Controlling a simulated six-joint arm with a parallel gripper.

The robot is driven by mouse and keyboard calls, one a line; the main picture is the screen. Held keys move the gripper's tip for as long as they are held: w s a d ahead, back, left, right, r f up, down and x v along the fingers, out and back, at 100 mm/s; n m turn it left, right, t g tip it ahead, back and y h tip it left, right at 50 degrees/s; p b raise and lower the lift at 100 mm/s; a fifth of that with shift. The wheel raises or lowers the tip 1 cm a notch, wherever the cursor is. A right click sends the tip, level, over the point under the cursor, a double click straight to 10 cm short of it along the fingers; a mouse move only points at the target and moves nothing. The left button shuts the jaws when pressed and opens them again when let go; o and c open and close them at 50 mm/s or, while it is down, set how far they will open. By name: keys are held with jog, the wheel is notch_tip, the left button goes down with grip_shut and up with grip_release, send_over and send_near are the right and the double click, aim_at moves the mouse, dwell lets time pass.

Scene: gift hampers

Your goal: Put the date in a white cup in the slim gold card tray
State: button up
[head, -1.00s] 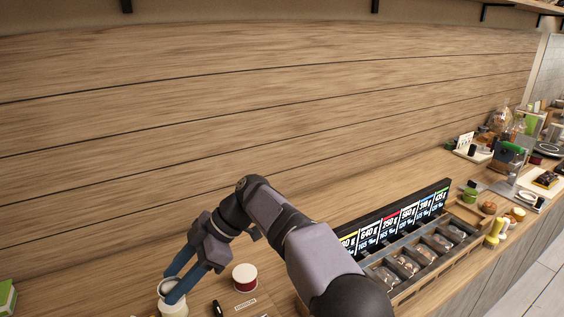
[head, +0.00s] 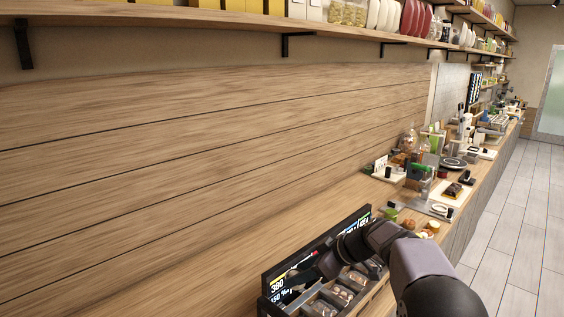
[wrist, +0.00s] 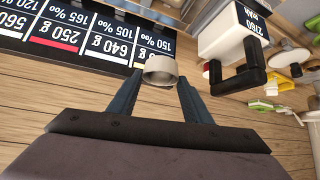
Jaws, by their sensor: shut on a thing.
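My gripper (wrist: 158,80) is shut on a small white cup (wrist: 160,71), held between the two blue fingertips in the wrist view. The cup shows mostly from its side and rim, so I cannot see the date in it. In the head view my gripper (head: 322,266) is over the black price board and the bins, partly hidden by my own arm. The cup cannot be made out there. I cannot pick out the slim gold card tray with certainty in either view.
The price board (head: 290,274) stands behind a row of compartments with wrapped goods (head: 343,291). Farther right the counter is crowded with a white tray (head: 384,174), jars and small boxes. In the wrist view a white block with a black handle (wrist: 242,72) is right of the cup.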

jog(key=s+d+f+m+t+h+b, duration=0.1)
jog(key=s+d+f, duration=0.3)
jog(key=d+f, duration=0.35)
jog(key=s+d+f+m+b, duration=0.1)
jog(key=s+d+f+b, duration=0.1)
jog(key=s+d+f, duration=0.55)
jog(key=s+a+f+b, duration=0.2)
jog(key=s+a+f, duration=0.3)
jog(key=s+f, duration=0.3)
notch_tip(320, 180, down, 3)
jog(key=shift+s+r+n+b, duration=0.2)
jog(key=shift+s+n+b, duration=0.15)
jog(key=shift+n, duration=0.05)
jog(key=shift+r, duration=0.1)
